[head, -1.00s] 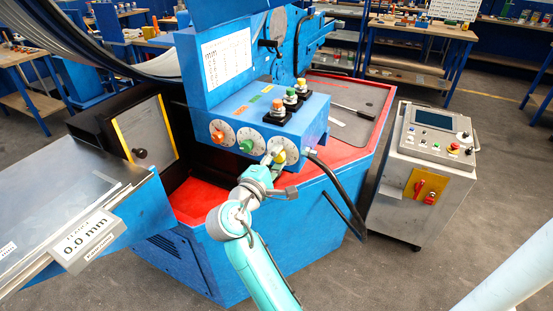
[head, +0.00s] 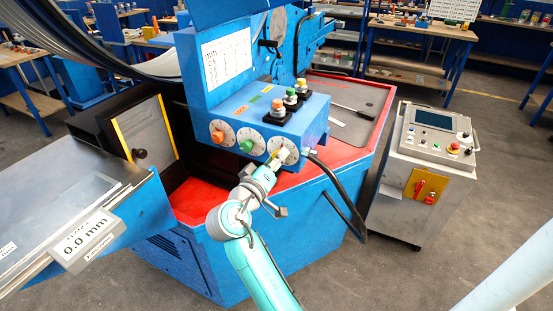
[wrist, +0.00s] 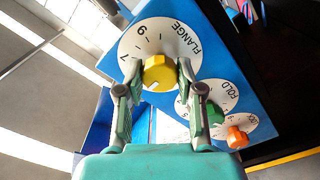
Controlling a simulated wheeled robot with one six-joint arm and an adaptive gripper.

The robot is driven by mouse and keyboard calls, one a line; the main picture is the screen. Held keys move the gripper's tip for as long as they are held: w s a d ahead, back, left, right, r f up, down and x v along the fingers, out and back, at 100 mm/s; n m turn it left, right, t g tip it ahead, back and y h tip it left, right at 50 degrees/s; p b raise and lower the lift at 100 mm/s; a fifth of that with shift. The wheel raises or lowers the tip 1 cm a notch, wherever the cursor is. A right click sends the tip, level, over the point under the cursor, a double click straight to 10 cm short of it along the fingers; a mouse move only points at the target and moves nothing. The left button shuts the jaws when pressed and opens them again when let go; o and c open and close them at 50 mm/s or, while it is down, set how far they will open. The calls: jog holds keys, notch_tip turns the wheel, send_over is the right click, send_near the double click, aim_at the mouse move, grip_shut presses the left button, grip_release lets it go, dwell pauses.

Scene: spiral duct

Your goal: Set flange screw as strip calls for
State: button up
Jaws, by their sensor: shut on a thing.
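The flange dial (wrist: 140,42) is a white disc with black numbers and the word FLANGE, on the slanted blue control box. Its yellow knob (wrist: 159,73) is at its centre. My gripper (wrist: 159,78) has its two fingers shut on the yellow knob, one on either side. In the head view my gripper (head: 277,161) reaches the rightmost dial (head: 285,149) from below and partly hides it. A readout plate (head: 82,236) at the left reads FLANGE 0.0 mm. The setting at which the knob points cannot be read clearly.
The green fold knob (head: 246,146) and an orange knob (head: 217,137) sit on dials to the left. Push buttons (head: 290,96) stand on top of the box. A black cable (head: 340,185) hangs at its right. A grey console (head: 430,150) stands further right.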

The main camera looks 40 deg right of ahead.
jog(key=m, duration=1.1)
jog(key=shift+f, duration=0.1)
dwell(0.4)
jog(key=o, duration=1.1)
jog(key=shift+o, duration=0.2)
jog(key=v, duration=1.2)
